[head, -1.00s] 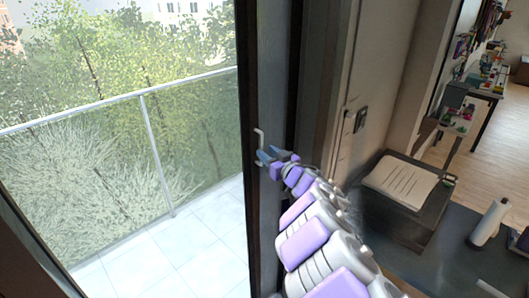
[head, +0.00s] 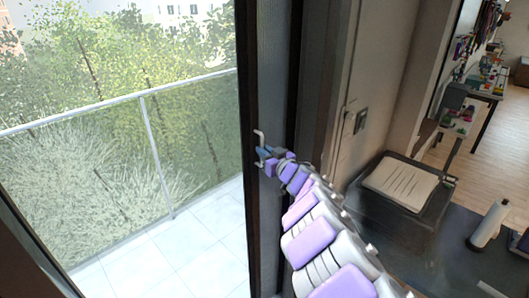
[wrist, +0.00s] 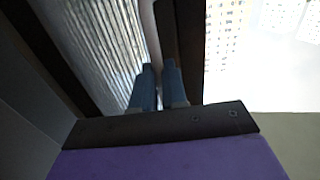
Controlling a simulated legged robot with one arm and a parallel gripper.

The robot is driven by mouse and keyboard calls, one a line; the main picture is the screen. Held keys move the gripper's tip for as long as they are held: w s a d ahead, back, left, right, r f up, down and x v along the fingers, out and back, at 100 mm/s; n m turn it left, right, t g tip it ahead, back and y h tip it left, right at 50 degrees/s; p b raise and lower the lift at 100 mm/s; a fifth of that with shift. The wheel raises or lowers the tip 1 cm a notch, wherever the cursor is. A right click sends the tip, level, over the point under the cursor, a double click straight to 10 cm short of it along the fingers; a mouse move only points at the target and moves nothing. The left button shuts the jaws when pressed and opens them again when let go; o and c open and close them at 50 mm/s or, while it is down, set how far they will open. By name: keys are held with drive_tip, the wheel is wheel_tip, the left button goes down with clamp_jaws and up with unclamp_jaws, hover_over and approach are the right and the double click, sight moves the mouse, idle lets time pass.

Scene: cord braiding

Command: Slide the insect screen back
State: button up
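The insect screen (head: 277,75) is a narrow dark upright panel at the right side of the open balcony doorway. In the wrist view its surface (wrist: 100,45) looks grey and ribbed. A pale, upright bar handle (head: 259,136) is fixed to its dark edge frame; it also shows in the wrist view (wrist: 149,30). My gripper (head: 264,154) is at the handle, with its two blue fingers (wrist: 161,72) close together on either side of the bar. The fingers look shut on it; the exact contact is partly hidden.
The doorway left of the screen is clear, with a tiled balcony floor (head: 165,260) and a glass railing (head: 150,150) beyond. Right of the screen are a wall with a switch (head: 360,121), a dark box-like seat with a light cushion (head: 401,182), and a white roll (head: 488,224).

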sight(265, 139)
clamp_jaws()
drive_tip(key=shift+w+d+r+p, duration=0.2)
drive_tip(key=shift+w+d+p, duration=0.25)
drive_tip(key=shift+p, duration=0.45)
drive_tip(key=w+d+p, duration=0.2)
drive_tip(key=shift+w+d+f+p, duration=0.1)
drive_tip(key=shift+w+f+p, duration=0.1)
drive_tip(key=shift+w+p, duration=0.15)
